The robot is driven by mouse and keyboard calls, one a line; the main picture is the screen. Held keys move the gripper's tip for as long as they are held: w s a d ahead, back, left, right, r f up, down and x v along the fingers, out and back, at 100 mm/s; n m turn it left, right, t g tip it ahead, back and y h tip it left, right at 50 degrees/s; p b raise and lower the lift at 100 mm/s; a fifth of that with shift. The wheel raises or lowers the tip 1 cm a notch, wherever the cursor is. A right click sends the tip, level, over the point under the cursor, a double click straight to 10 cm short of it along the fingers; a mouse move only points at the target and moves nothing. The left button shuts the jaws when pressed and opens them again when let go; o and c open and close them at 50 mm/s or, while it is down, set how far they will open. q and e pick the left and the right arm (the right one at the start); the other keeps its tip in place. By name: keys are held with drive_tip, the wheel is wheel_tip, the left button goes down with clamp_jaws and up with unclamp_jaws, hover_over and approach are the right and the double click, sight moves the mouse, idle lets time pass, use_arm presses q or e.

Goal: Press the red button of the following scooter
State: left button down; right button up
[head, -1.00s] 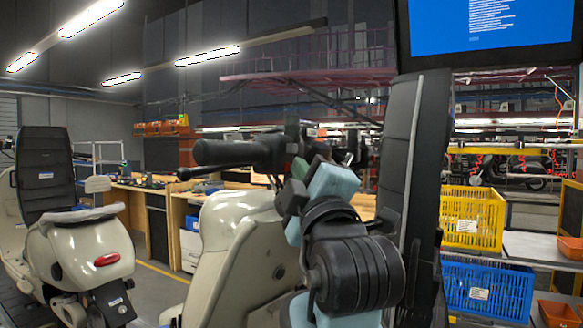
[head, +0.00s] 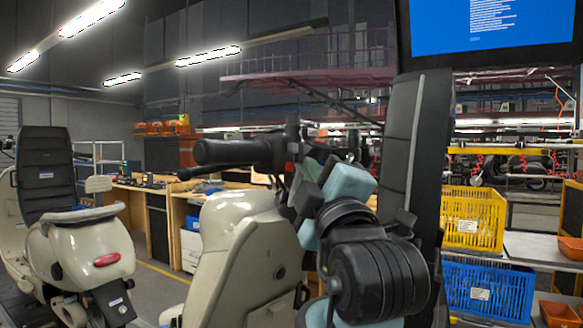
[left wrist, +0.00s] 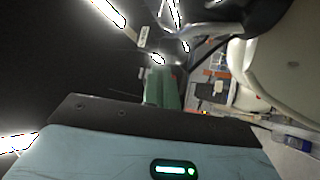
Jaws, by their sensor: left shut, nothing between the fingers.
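The cream scooter (head: 235,235) in front of me shows its front panel and a handlebar with a black grip (head: 225,152). A small red button (head: 289,167) shows on the dark switch housing near the inner end of that grip. My left gripper (head: 306,172) is shut and empty, just right of the red button; a small gap seems to lie between them. The gripper's body and arm hide the right part of the scooter. In the left wrist view the shut fingers (left wrist: 163,86) point toward the handlebar (left wrist: 205,28). My right gripper is not in view.
Another cream scooter (head: 85,245) with a black seat stands at the left. A tall black column with a blue screen (head: 490,30) rises at the right. Yellow (head: 473,215) and blue (head: 488,288) crates stand on a rack at the right. Workbenches are behind.

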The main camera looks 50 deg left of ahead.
use_arm(q)
drive_tip(key=d, duration=0.2)
drive_tip(key=w+d, duration=0.1)
drive_tip(key=d, duration=0.1)
drive_tip(key=shift+d, duration=0.3)
idle(0.9)
